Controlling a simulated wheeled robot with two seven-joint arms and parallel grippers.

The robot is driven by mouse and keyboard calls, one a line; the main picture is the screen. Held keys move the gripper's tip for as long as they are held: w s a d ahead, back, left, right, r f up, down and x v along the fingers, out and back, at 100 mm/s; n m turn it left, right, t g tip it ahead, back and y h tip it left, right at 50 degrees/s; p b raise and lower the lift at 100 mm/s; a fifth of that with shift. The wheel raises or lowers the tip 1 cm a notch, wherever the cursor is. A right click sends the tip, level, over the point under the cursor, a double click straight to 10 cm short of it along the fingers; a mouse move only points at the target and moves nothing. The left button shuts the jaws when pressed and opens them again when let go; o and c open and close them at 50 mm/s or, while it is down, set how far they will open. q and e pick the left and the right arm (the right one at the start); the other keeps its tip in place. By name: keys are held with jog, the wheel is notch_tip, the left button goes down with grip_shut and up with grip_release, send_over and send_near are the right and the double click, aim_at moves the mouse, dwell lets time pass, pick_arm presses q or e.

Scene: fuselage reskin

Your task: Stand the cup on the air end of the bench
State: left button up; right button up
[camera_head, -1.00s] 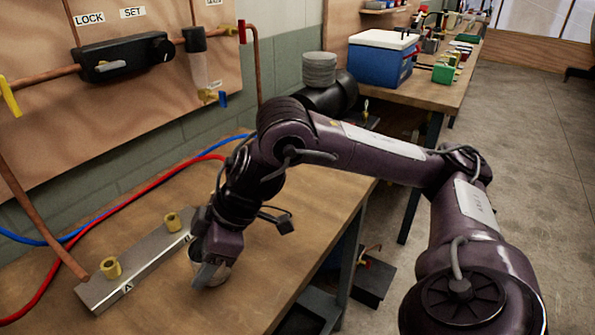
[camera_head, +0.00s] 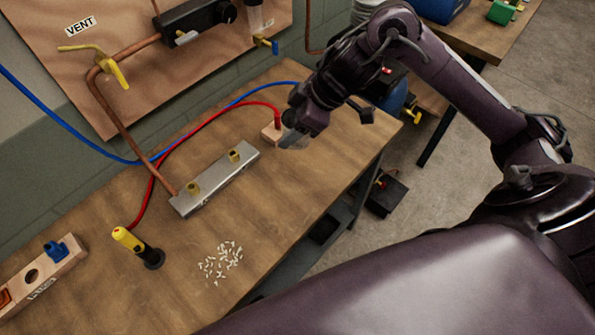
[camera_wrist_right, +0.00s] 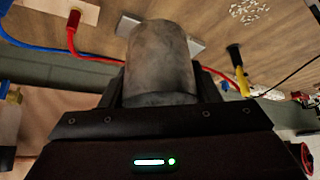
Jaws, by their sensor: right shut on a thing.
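My right gripper (camera_head: 293,137) is shut on the cup (camera_wrist_right: 160,62), a dull grey metal cylinder with its side toward the right wrist camera. In the head view the gripper is over the far right end of the bench (camera_head: 300,200), beside a small wooden block with the red hose in it. The cup is mostly hidden there by the gripper, and I cannot tell whether it touches the bench. My left gripper is not in view. No label naming the air end is readable.
A metal bar with two brass fittings (camera_head: 215,180) lies mid-bench. The small wooden block (camera_head: 270,132) is close to my gripper. White bits (camera_head: 221,261), a yellow-and-black tool (camera_head: 137,246) and a wooden rack (camera_head: 40,282) are at the near left. Red and blue hoses run along the back.

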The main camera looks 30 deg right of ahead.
notch_tip(320, 180, down, 20)
jog(key=shift+d+r+b, duration=0.1)
jog(key=shift+b, duration=0.4)
jog(key=shift+f, duration=0.2)
jog(key=o, duration=1.1)
jog(key=shift+r, duration=0.1)
jog(key=shift+r, duration=0.15)
jog(key=b+v, duration=0.1)
jog(key=v, duration=1.1)
